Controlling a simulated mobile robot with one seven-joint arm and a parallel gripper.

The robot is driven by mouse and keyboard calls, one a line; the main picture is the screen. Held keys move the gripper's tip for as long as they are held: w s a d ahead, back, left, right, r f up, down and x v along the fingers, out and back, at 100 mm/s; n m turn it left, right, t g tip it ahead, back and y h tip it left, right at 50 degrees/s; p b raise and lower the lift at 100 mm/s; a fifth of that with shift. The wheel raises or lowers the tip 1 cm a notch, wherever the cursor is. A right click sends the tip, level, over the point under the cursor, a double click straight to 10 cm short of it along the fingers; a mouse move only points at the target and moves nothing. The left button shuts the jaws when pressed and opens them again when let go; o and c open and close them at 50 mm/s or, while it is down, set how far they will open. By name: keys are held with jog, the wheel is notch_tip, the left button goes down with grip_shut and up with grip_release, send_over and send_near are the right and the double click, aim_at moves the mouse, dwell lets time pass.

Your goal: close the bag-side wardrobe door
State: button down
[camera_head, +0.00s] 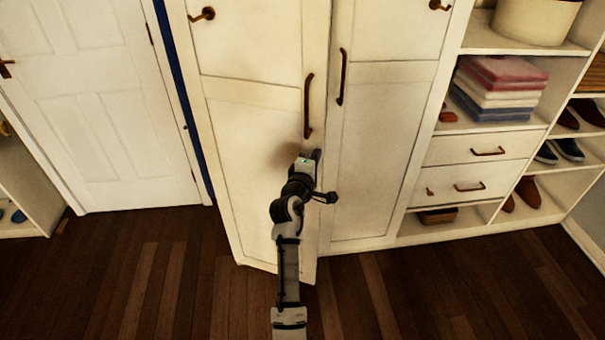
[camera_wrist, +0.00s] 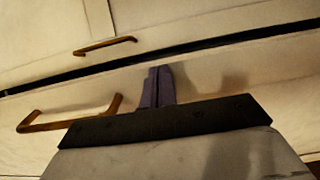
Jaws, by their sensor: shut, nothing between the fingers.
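The white wardrobe has two tall doors. The left door (camera_head: 255,150) stands slightly ajar, its free right edge and bottom corner standing out past the right door (camera_head: 385,120), which looks closed. The left door's brown handle (camera_head: 308,107) is also in the wrist view (camera_wrist: 70,124), left of the fingers; the right door's handle (camera_head: 342,77) shows beyond the dark gap (camera_wrist: 215,47). My gripper (camera_head: 317,156) is shut and empty, at the left door's face near its free edge, just below the handle. Its fingers (camera_wrist: 158,86) point toward the gap; I cannot tell whether they touch the door.
Open shelves at right hold folded towels (camera_head: 498,88), a bin (camera_head: 535,18) and shoes (camera_head: 568,150), with drawers (camera_head: 480,150) between. A white room door (camera_head: 110,110) is at left. The dark wood floor (camera_head: 420,290) in front is clear.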

jog(key=a+b+x, duration=0.2)
jog(key=b+x, duration=0.2)
jog(key=x, duration=0.9)
jog(key=shift+w+b, duration=0.35)
jog(key=shift+w, duration=0.3)
